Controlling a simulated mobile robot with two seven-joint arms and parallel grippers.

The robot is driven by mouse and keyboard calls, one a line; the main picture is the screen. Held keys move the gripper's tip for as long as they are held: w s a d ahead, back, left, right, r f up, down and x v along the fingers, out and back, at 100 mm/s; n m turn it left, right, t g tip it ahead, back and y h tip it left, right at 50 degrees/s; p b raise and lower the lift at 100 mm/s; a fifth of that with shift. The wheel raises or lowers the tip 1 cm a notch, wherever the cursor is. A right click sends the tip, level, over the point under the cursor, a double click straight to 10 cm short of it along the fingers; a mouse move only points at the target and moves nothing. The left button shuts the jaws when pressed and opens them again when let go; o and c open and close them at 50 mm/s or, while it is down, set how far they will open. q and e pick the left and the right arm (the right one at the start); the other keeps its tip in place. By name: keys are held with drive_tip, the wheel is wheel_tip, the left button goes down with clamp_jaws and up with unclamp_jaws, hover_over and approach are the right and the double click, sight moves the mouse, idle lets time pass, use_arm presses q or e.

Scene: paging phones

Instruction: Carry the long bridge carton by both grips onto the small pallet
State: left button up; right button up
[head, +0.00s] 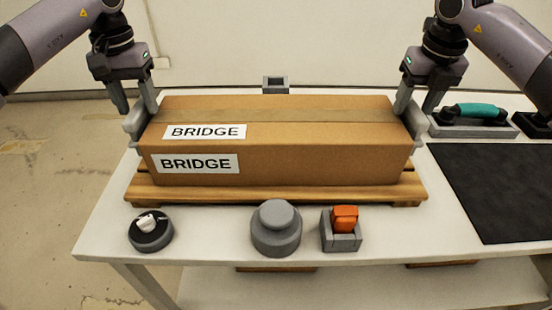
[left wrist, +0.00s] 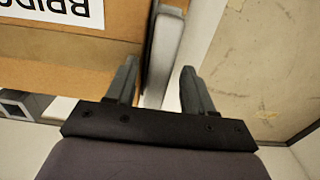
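The long brown bridge carton (head: 290,155), with two white BRIDGE labels, sits level on the small wooden pallet (head: 270,194). Grey grips stick out at its left end (head: 134,122) and right end (head: 420,124). My left gripper (head: 134,108) is open at the left grip, its fingers spread. In the left wrist view the grip (left wrist: 163,50) shows between the open fingers (left wrist: 158,88), with a gap to the right finger. My right gripper (head: 417,108) is open at the right grip, its fingers apart. Whether any finger touches a grip cannot be told.
On the white table (head: 205,245), a round dark holder (head: 151,232), a grey knob (head: 276,228) and an orange item in a grey block (head: 343,228) stand in front of the pallet. A black mat (head: 495,190) and a teal-handled tool (head: 475,111) are at right. A grey block (head: 276,85) stands behind.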

use_arm(q)
wheel_tip(320, 180, up, 12)
use_arm(e)
wheel_tip(320, 180, up, 12)
drive_tip(key=s, duration=0.1)
drive_tip(key=shift+s, duration=0.4)
idle(0.4)
use_arm(q)
drive_tip(key=shift+s, duration=0.1)
use_arm(e)
drive_tip(key=shift+s+f, duration=0.1)
drive_tip(key=shift+f, duration=0.05)
